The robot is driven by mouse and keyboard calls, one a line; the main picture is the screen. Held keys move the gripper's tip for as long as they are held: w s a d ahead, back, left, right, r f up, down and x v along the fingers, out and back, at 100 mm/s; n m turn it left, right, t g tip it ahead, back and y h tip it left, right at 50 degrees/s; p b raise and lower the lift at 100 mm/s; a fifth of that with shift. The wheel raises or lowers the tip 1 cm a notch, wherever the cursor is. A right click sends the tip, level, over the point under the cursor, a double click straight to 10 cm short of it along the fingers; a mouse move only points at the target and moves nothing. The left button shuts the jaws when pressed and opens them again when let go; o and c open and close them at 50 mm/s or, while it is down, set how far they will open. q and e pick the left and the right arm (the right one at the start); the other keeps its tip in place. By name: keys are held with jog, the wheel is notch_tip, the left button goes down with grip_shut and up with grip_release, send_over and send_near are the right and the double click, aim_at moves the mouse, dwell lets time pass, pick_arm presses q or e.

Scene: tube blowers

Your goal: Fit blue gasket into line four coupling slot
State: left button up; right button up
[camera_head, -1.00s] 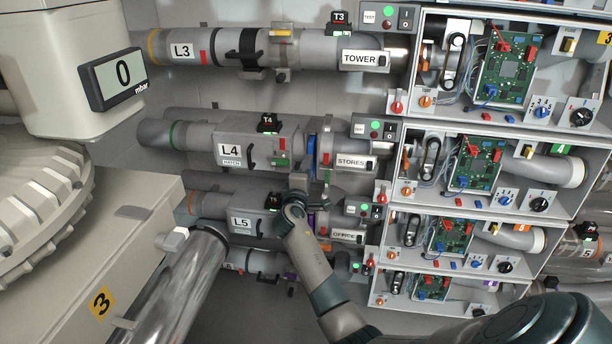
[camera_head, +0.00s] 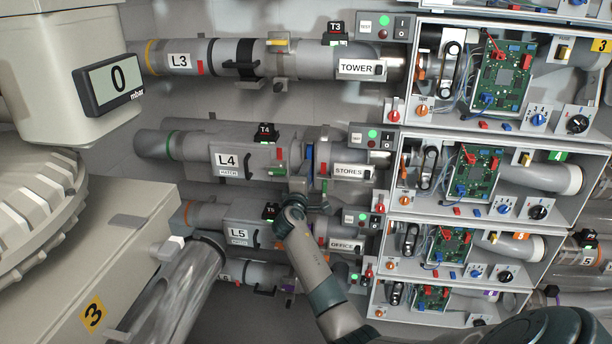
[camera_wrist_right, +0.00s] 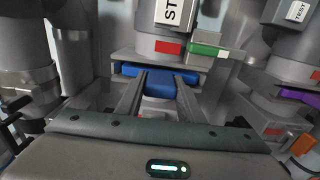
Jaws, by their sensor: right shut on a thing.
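The line four pipe carries the L4 label (camera_head: 228,160) and, to its right, the STORES section (camera_head: 350,171). The blue gasket (camera_head: 310,158) shows as a narrow blue strip in the coupling gap between them. In the right wrist view the gasket (camera_wrist_right: 158,86) is a blue piece beneath a grey flange, with its tab between the fingers. My right gripper (camera_wrist_right: 159,77) is shut on this tab; in the head view the gripper (camera_head: 302,186) is just below the coupling. Whether the gasket is fully seated is hidden. My left gripper is out of view.
The L3 pipe (camera_head: 182,60) runs above and the L5 pipe (camera_head: 205,214) below, close to my right wrist. Open control boxes with a green board (camera_head: 478,170) stand at right. A gauge (camera_head: 118,76) reading 0 hangs upper left.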

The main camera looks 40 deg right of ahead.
jog(key=shift+w+d, duration=0.1)
jog(key=o, duration=1.2)
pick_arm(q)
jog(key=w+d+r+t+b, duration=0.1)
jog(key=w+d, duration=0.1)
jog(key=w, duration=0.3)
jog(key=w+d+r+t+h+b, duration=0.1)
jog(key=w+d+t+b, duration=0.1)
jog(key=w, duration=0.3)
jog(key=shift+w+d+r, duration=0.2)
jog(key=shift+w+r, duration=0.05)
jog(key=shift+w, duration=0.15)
pick_arm(e)
jog(key=shift+v, duration=8.65)
